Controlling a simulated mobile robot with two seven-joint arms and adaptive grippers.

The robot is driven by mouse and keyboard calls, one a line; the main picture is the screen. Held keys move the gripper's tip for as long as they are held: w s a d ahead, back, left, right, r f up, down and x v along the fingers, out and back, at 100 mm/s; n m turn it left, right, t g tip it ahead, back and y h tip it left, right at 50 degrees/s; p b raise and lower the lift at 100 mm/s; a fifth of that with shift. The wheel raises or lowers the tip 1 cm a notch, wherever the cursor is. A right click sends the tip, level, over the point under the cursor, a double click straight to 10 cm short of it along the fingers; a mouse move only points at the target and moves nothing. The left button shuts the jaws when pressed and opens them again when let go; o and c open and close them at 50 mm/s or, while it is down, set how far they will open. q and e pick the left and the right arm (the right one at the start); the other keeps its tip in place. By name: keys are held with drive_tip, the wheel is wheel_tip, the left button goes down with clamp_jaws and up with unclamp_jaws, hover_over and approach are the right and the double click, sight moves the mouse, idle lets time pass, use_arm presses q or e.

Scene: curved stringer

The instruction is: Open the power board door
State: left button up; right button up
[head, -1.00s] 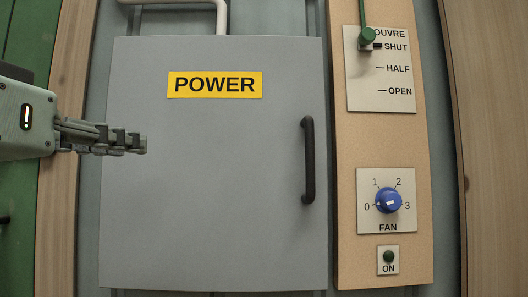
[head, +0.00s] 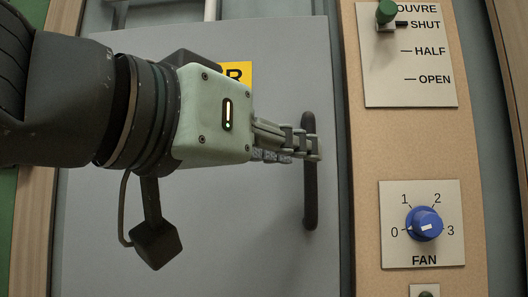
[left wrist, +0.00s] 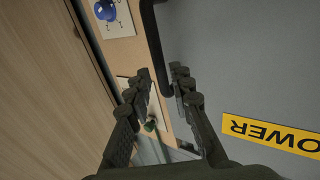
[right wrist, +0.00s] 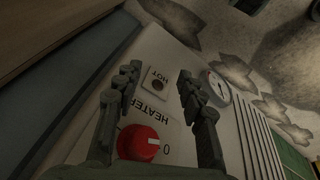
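The grey power board door (head: 190,240) fills the middle of the head view and looks shut. Its yellow POWER label (head: 238,74) is mostly hidden behind my left gripper. The black upright bar handle (head: 310,205) is near the door's right edge. My left gripper (head: 304,148) is at the upper part of this handle. In the left wrist view its fingers (left wrist: 160,76) are apart, with the handle (left wrist: 157,45) in line with the gap; contact cannot be told. My right gripper (right wrist: 158,80) shows open and empty in the right wrist view, away from the door.
Right of the door, a wooden strip carries a louvre lever (head: 386,13) at SHUT, a blue fan knob (head: 424,224) and a green button (head: 426,294). In the right wrist view, a heater panel has a red knob (right wrist: 138,143) and a round gauge (right wrist: 219,86).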

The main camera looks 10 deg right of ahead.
sight(311, 211)
use_arm(q)
drive_tip(key=x, duration=0.4)
drive_tip(key=shift+w+d, duration=0.2)
clamp_jaws()
use_arm(e)
drive_tip(key=shift+s+d+f, duration=0.1)
drive_tip(key=shift+d+f, duration=0.15)
drive_tip(key=shift+f, duration=0.75)
